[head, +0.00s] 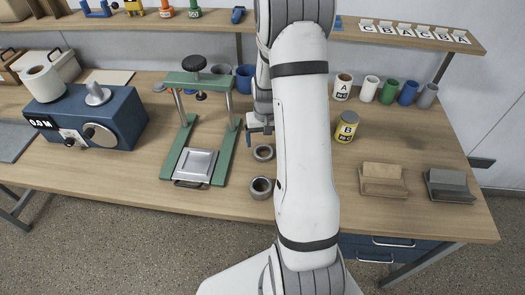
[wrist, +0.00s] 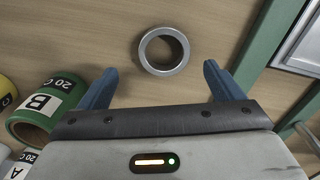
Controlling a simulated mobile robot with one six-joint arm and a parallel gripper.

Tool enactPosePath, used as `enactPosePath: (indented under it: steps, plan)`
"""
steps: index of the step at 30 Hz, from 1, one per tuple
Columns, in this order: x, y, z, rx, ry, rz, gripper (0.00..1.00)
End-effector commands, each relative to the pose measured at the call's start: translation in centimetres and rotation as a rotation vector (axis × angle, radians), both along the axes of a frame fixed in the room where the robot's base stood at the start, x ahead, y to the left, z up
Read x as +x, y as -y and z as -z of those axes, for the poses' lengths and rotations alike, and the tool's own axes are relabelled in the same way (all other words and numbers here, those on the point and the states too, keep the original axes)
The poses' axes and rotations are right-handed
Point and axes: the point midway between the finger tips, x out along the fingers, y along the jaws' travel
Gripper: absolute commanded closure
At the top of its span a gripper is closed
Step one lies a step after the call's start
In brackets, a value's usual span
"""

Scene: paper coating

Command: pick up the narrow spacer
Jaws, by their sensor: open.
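Two grey ring-shaped spacers stand on the wooden table in the head view. The far ring (head: 263,152) looks lower, and the near ring (head: 261,187) looks taller; I cannot tell which one is called narrow. My gripper (head: 259,130) is just behind the far ring, partly hidden by my arm. In the wrist view one grey ring (wrist: 163,50) lies just beyond the blue fingertips, roughly centred between them. My gripper (wrist: 159,77) is open and empty, with a finger to either side of the ring's line. Its height above the table is unclear.
A green press frame (head: 220,150) with a metal plate (head: 195,163) stands left of the rings. A yellow can (head: 347,126) and several cups stand to the right. Two blocks (head: 382,180) lie further right.

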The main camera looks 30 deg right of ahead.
Motion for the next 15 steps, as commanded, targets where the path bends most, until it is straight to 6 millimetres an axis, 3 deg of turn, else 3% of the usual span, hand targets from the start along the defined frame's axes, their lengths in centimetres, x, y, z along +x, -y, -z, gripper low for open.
enactPosePath:
  steps: [9,15]
  plan:
    - [-0.1,-0.7,3.7,0.001,-0.003,0.000,0.13]
    - [0.0,-0.6,4.8,0.000,0.001,0.001,0.13]
